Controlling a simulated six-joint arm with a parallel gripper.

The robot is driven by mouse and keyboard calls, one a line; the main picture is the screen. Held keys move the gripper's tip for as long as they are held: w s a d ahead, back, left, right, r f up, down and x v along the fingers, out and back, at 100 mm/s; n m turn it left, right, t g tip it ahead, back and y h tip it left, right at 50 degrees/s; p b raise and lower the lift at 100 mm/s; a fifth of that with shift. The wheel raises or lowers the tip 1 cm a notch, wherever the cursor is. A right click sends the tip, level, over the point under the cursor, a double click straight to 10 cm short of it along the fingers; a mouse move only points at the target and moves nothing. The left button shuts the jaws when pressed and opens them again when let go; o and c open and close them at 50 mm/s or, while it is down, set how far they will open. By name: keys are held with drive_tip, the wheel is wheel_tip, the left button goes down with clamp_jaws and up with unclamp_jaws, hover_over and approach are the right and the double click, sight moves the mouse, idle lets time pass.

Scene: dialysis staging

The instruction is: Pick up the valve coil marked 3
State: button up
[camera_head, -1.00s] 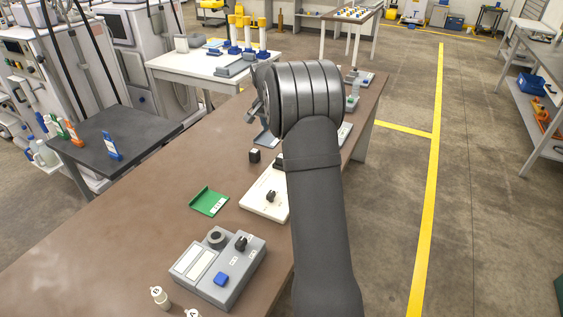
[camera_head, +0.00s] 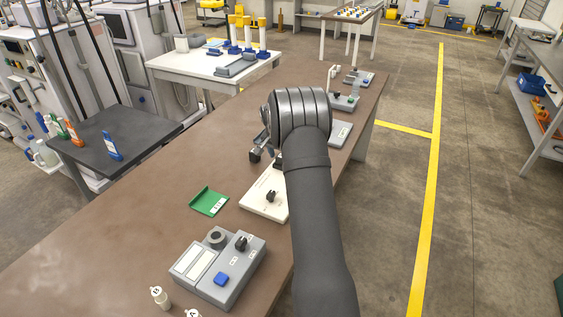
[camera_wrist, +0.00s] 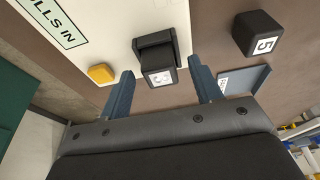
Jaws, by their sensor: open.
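In the wrist view, a black block-shaped coil (camera_wrist: 157,58) sits at the edge of a white panel (camera_wrist: 100,25), with a pale label whose mark I cannot read surely. My gripper (camera_wrist: 163,80) is open, with one blue-grey finger on each side of that coil's near end; I cannot tell whether they touch it. A second black coil (camera_wrist: 258,33), marked 5, stands apart on the brown table to the right. In the head view, a black coil (camera_head: 254,155) shows beside my gripper, and my arm hides part of the panel (camera_head: 256,203).
A yellow button (camera_wrist: 101,74) is on the panel. A blue-grey tray (camera_wrist: 245,80) lies near the right finger. A green holder (camera_head: 209,202) and a grey control box (camera_head: 218,267) lie nearer on the table (camera_head: 130,210). The table's left part is clear.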

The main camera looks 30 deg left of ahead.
drive_tip(key=shift+w+f, duration=0.15)
drive_tip(key=shift+f, duration=0.25)
drive_tip(key=c, duration=1.1)
drive_tip(key=shift+r, duration=0.1)
drive_tip(key=shift+c, duration=0.2)
